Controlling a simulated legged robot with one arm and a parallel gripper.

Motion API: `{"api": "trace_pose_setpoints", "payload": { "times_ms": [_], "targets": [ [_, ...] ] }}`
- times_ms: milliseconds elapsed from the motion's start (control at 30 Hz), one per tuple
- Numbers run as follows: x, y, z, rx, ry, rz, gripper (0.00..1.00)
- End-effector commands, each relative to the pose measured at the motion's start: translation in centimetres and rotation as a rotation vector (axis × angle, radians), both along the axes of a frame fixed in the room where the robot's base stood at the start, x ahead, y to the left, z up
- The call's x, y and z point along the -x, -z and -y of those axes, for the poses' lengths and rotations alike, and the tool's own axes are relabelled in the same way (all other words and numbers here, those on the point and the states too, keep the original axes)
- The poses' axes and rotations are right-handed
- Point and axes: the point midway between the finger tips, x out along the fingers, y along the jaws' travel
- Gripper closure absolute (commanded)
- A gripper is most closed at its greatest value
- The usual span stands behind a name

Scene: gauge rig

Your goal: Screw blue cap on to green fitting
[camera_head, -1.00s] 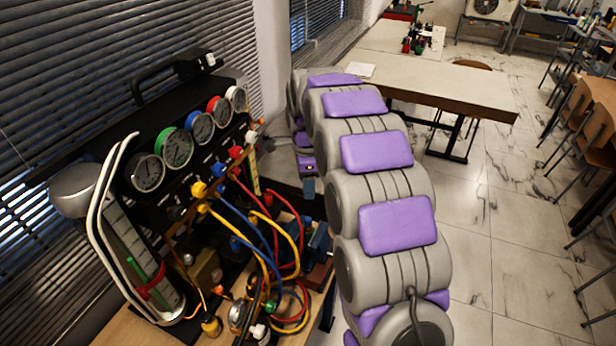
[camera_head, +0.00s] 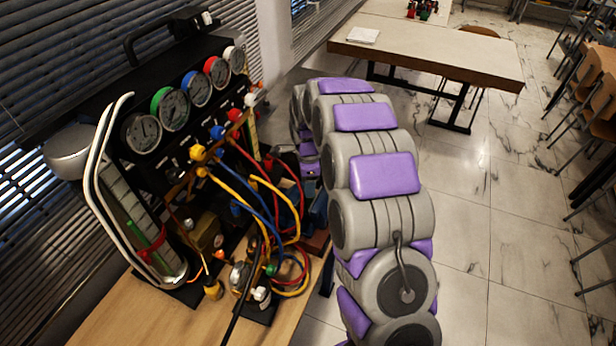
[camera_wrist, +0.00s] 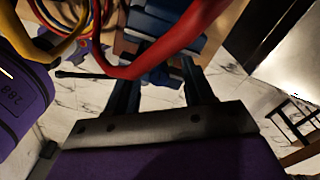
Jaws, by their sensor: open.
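A gauge rig (camera_head: 150,165) stands on a wooden bench at the left in the head view, with blue, red and yellow hoses hanging from coloured knobs. A small green fitting (camera_head: 271,269) shows low among the hoses. A blue knob (camera_head: 217,132) sits in the row under the gauges; I cannot tell whether it is the blue cap. My gripper (camera_wrist: 160,78) is open in the wrist view, its two dark fingers apart, with a red hose crossing in front of them. Blue blocks lie beyond. In the head view my arm hides most of the gripper.
A yellow hose (camera_wrist: 62,45) hangs at the upper left of the wrist view. The wooden bench top (camera_head: 130,315) is bare at its front left. A long table (camera_head: 430,55) stands behind, and chairs line the right. The marble floor between is clear.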

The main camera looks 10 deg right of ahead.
Motion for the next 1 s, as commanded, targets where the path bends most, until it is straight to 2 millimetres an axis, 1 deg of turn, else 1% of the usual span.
{"api": "trace_pose_setpoints", "payload": {
  "times_ms": [233,700,800,833,867,1000],
  "targets": [
    [-0.01,0.02,-0.01,0.000,0.000,0.000,0.48],
    [-0.02,0.00,-0.02,0.000,-0.001,0.000,0.93],
    [-0.04,0.00,-0.02,0.000,0.000,0.000,1.00],
    [-0.04,0.00,-0.02,0.000,-0.001,0.000,1.00],
    [-0.04,-0.01,-0.02,0.000,-0.001,0.000,0.79],
    [-0.06,-0.01,-0.01,0.000,-0.001,0.001,0.93]
  ]
}}
